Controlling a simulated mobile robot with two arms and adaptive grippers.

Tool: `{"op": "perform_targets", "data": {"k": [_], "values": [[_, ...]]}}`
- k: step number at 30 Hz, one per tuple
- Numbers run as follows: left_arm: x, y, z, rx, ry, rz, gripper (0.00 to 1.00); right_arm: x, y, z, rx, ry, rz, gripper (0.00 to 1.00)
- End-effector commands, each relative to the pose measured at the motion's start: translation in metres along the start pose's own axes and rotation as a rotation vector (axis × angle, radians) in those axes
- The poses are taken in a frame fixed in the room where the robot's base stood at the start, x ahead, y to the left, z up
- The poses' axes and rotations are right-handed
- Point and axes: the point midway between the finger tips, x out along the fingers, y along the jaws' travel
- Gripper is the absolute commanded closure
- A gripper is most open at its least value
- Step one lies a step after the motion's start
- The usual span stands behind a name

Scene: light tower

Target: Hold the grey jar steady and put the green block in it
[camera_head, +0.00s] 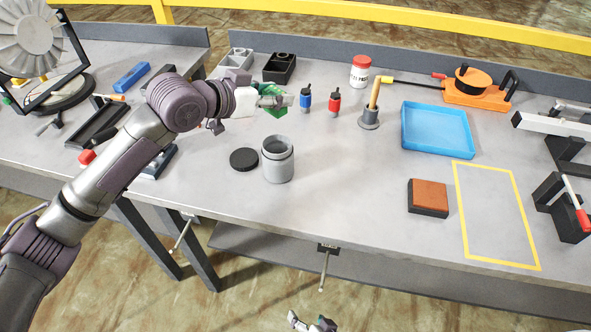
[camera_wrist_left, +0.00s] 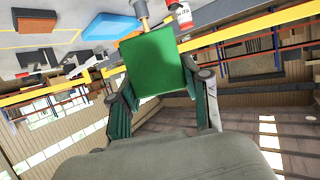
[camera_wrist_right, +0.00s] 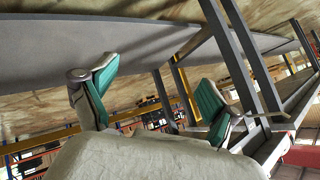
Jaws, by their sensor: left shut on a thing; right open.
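The grey jar (camera_head: 278,166) stands upright and open on the bench, with a round black lid (camera_head: 244,159) lying to its left. The green block (camera_head: 271,93) is held by my left gripper (camera_head: 276,99) above the bench, behind the jar in the head view. In the left wrist view the green block (camera_wrist_left: 153,62) sits between the fingers and hides part of them. My right gripper (camera_head: 312,324) is low at the bottom edge of the head view, in front of the bench. In the right wrist view its fingers (camera_wrist_right: 155,95) are spread and empty.
A blue tray (camera_head: 437,129) and brown block (camera_head: 428,197) lie farther right. Bench front around the jar is clear.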

Motion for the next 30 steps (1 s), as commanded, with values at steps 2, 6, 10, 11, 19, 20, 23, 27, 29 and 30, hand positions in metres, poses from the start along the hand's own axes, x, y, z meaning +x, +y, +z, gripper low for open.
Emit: {"op": "perform_targets", "data": {"k": [2, 6, 10, 11, 19, 20, 23, 27, 29, 30], "values": [[0.000, 0.000, -0.001, 0.000, 0.002, 0.000, 0.94, -0.004, -0.039, -0.030, 0.072, 0.070, -0.078, 0.11], [0.000, 0.000, -0.001, 0.000, 0.002, 0.000, 0.94, -0.022, -0.103, -0.082, 0.208, 0.174, -0.221, 0.11], [0.000, 0.000, -0.001, 0.001, 0.002, 0.000, 0.94, -0.049, -0.158, -0.128, 0.336, 0.255, -0.362, 0.11], [0.000, 0.000, -0.001, 0.001, 0.002, 0.000, 0.94, -0.056, -0.169, -0.138, 0.364, 0.270, -0.395, 0.11], [0.000, 0.000, -0.001, 0.001, 0.002, 0.000, 0.94, -0.124, -0.244, -0.220, 0.523, 0.391, -0.641, 0.11], [0.000, 0.000, -0.001, 0.000, 0.002, 0.000, 0.94, -0.131, -0.249, -0.231, 0.510, 0.412, -0.657, 0.11], [0.000, 0.000, -0.001, 0.001, 0.002, 0.000, 0.94, -0.137, -0.251, -0.262, 0.351, 0.492, -0.629, 0.11], [0.000, 0.000, -0.001, 0.001, 0.002, 0.000, 0.94, -0.130, -0.242, -0.289, 0.095, 0.569, -0.528, 0.11], [0.000, 0.000, -0.001, 0.000, 0.002, 0.000, 0.94, -0.126, -0.238, -0.301, -0.024, 0.598, -0.479, 0.11], [0.000, 0.000, -0.001, 0.001, 0.002, 0.000, 0.94, -0.124, -0.234, -0.309, -0.102, 0.616, -0.445, 0.11]]}}
